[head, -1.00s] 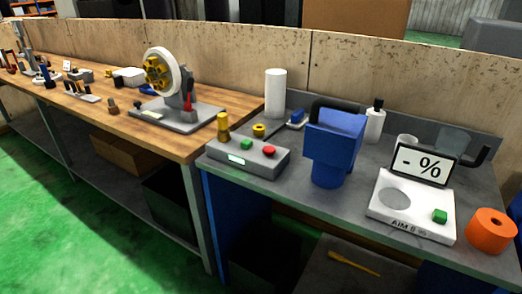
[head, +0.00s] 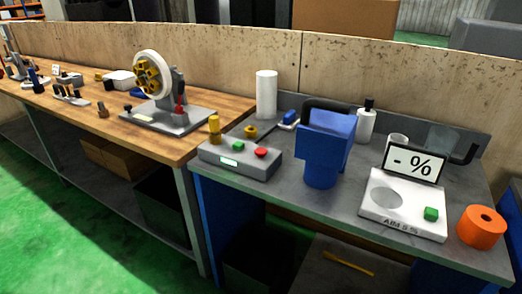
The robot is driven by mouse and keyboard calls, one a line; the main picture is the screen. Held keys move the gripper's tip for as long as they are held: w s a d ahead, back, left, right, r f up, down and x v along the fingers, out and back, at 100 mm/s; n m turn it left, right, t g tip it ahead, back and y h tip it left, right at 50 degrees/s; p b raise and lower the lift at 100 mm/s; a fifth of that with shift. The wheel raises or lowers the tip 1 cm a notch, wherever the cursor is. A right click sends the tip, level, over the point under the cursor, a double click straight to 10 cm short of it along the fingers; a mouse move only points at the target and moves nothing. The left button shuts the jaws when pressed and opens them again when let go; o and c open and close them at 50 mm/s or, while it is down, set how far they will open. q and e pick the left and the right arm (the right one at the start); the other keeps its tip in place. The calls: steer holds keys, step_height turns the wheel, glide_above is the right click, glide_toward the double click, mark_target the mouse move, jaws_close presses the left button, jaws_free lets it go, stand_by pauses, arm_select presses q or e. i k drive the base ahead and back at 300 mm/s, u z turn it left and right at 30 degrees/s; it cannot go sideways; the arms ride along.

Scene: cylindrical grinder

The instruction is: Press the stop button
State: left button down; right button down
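A grey control box (head: 237,165) sits at the front left corner of the grey bench, with a small lit green display on its front. On its top are a round red button (head: 261,153) and a green button (head: 238,146) to its left. No writing is readable on either button. Another green button (head: 431,214) is on the white measuring device at the right. Neither of my grippers shows in the head view.
A blue jug (head: 324,150) with a black handle stands right of the control box. A white device (head: 402,204) with a "- %" screen and an orange roll (head: 482,227) are farther right. A wooden bench (head: 228,104) with a wheel-like machine (head: 154,76) adjoins at left.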

mark_target(260, 152)
steer(key=u, duration=1.2)
steer(key=i, duration=1.4)
steer(key=z, duration=1.3)
